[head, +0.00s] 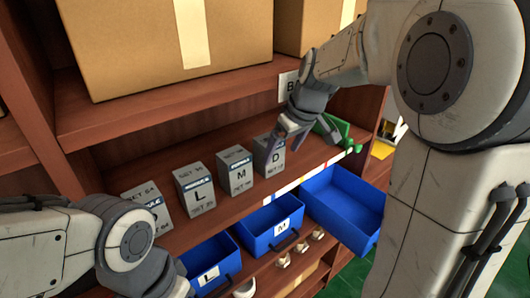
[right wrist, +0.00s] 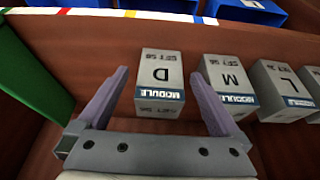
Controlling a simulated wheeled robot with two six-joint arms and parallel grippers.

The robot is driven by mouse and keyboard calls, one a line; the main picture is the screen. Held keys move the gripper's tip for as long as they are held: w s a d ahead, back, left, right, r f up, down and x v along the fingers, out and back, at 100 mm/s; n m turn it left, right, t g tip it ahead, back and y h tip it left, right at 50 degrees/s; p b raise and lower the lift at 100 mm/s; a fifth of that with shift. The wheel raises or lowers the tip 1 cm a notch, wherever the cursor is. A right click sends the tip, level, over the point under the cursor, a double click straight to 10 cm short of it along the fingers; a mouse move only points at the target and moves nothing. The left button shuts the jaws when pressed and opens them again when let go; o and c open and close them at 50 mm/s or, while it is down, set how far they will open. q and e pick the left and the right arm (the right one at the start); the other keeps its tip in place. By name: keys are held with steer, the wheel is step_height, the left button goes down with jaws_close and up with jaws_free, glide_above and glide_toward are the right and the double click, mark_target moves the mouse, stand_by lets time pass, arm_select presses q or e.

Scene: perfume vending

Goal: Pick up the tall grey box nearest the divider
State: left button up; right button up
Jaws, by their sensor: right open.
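Several tall grey boxes stand in a row on the middle shelf. In the right wrist view this D box (right wrist: 160,78) lies between the two fingers of my right gripper (right wrist: 162,80), with a visible gap on each side. In the head view my right gripper (head: 288,138) reaches down at the D box and covers part of it. It is open and holds nothing. My left arm comes in at the lower left; its fingers are out of the picture.
To the left of the D box stand the M box (head: 235,172) and the L box (head: 195,192); another grey box (head: 146,205) is partly behind my left arm. Blue drawers (head: 340,200) stick out below the shelf edge. Cardboard boxes (head: 130,50) sit above.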

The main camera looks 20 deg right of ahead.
mark_target(276, 163)
steer(key=shift+p+x, duration=1)
steer(key=shift+x, duration=2.05)
steer(key=shift+a, duration=0.15)
steer(key=c, duration=1.4)
